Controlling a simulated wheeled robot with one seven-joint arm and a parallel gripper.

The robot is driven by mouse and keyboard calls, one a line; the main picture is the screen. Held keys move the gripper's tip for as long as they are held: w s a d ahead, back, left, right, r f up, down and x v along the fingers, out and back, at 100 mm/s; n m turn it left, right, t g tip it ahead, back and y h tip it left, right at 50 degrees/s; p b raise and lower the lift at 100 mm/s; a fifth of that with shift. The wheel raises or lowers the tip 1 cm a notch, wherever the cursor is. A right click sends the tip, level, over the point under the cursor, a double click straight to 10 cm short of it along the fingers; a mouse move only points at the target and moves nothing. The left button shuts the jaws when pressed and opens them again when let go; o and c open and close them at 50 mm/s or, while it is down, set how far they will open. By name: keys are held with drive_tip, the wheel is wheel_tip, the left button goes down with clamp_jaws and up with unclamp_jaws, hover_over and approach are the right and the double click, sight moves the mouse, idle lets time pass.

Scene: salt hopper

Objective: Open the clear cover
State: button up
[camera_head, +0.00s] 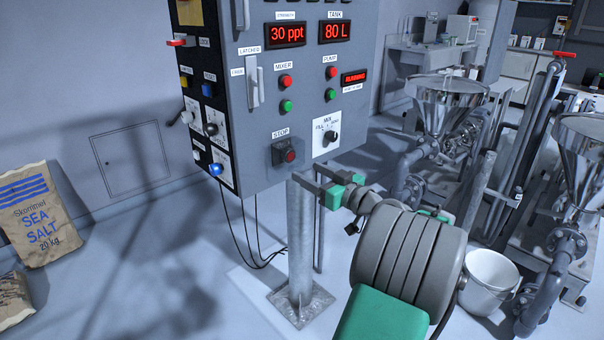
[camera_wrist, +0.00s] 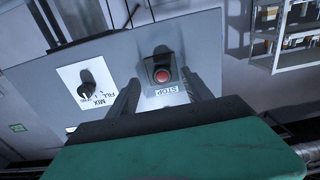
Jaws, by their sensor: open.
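The red STOP button (camera_head: 290,156) sits on the lower front of the grey control cabinet (camera_head: 240,130), inside a dark, boxy housing that looks see-through in front. It also shows in the wrist view (camera_wrist: 162,75), where the housing stands out around the button. I cannot clearly make out the clear cover's edges or hinge. My gripper (camera_head: 304,173) is open and empty, just below and in front of the STOP housing. In the wrist view my gripper (camera_wrist: 163,92) has one finger on each side of the STOP label, apart from the housing.
A MIX/FILL selector knob (camera_head: 330,136) is right of the STOP button. Red and green MIXER and PUMP buttons (camera_head: 286,81) are above it. A round post (camera_head: 300,240) stands below the cabinet. Steel hoppers (camera_head: 447,95) and a white bucket (camera_head: 489,280) stand at right.

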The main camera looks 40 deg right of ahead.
sight(297, 166)
drive_tip(key=w, duration=0.3)
drive_tip(key=shift+w, duration=0.4)
clamp_jaws()
idle(1.1)
